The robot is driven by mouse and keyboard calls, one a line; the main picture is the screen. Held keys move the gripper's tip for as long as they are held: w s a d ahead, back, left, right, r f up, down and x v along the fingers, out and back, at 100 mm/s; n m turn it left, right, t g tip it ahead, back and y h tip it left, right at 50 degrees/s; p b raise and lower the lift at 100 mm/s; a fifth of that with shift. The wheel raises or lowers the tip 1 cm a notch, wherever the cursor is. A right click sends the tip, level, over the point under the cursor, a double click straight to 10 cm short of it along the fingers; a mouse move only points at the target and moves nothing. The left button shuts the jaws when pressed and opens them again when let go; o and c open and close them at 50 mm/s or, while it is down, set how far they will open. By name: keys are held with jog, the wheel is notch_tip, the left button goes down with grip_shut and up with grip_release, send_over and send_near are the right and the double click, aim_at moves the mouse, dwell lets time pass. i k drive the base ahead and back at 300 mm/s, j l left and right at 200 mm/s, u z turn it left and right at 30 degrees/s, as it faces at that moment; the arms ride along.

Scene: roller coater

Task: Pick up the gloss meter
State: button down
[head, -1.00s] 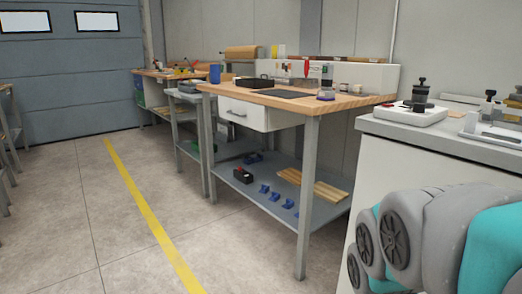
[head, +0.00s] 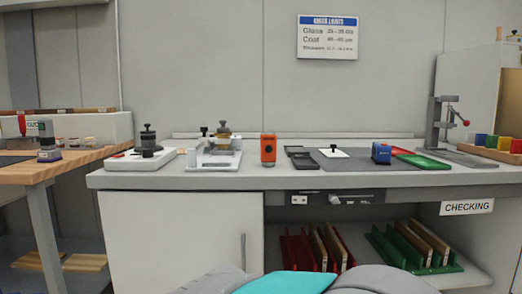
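Two small instruments stand on the light grey bench top in the head view. One is a blue boxy device (head: 382,153) on the grey mat, right of the middle. The other is an upright orange device with a dark face (head: 268,149), near the middle and left of the mat. I cannot tell for sure which is the gloss meter; the blue box has the likelier shape. Both stand free, with nothing holding them. My gripper is not in view; only grey and teal parts of my arm show at the bottom edge.
The grey mat (head: 345,166) also bears a white plate with a black knob (head: 333,152). A green tray (head: 421,161) lies right of the blue device. White-based fixtures (head: 140,160) stand at left, a lever stand (head: 440,122) at right. A wooden bench (head: 70,165) adjoins at left.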

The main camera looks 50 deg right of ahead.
aim_at(381, 155)
jog(key=z, duration=2.1)
jog(key=j+z, duration=0.2)
